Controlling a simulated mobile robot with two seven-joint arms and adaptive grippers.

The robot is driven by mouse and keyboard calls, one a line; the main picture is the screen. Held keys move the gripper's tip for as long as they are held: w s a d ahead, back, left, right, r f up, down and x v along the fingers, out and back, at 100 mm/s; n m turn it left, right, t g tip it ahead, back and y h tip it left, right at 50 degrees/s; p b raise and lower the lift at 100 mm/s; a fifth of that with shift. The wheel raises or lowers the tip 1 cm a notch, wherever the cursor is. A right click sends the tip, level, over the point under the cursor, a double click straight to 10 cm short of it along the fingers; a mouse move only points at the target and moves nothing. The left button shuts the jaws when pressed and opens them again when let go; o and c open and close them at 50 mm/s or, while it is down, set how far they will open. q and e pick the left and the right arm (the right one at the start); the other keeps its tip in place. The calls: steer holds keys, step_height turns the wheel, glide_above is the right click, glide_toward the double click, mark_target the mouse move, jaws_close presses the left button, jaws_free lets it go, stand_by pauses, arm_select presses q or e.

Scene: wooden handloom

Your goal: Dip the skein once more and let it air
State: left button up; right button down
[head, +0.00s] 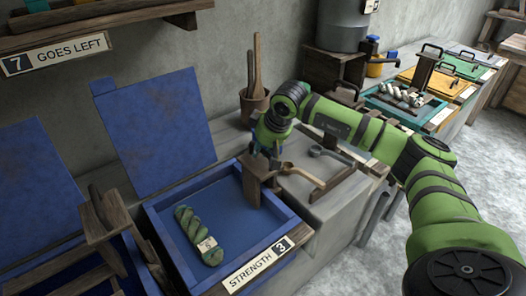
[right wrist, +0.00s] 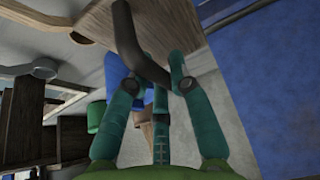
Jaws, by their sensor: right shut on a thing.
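A green twisted skein (head: 198,235) with a pale paper band lies in the left part of the blue vat (head: 172,262), which bears a "STRENGTH 3" label. My right gripper (head: 268,156) is over the vat's far right corner. It is shut on the dark curved handle (right wrist: 128,35) of a wooden board (head: 254,188). The board hangs upright at the vat's right side, apart from the skein. In the right wrist view my gripper's teal fingers (right wrist: 157,80) are around the handle. My left gripper is not in view.
A blue lid (head: 155,135) stands raised behind the vat. A second blue vat with a wooden, dark-handled piece (head: 103,215) is at left. A wooden spoon (head: 302,174) and a pot of sticks (head: 255,103) are nearby. A teal tray (head: 385,112) holding another skein stands further right.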

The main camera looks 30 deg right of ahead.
steer(key=r+p, duration=0.1)
steer(key=r, duration=0.2)
steer(key=r+p, duration=0.2)
steer(key=r, duration=0.1)
steer(key=r+p, duration=0.2)
steer(key=r, duration=0.1)
steer(key=shift+w+a, duration=0.1)
steer(key=shift+a, duration=0.3)
steer(key=c, duration=0.7)
jaws_free()
steer(key=o, duration=0.6)
steer(key=shift+a, duration=0.1)
steer(key=shift+o, duration=0.3)
steer(key=shift+d+f, duration=0.1)
steer(key=shift+d, duration=0.1)
step_height(320, 180, up, 7)
steer(key=p, duration=0.5)
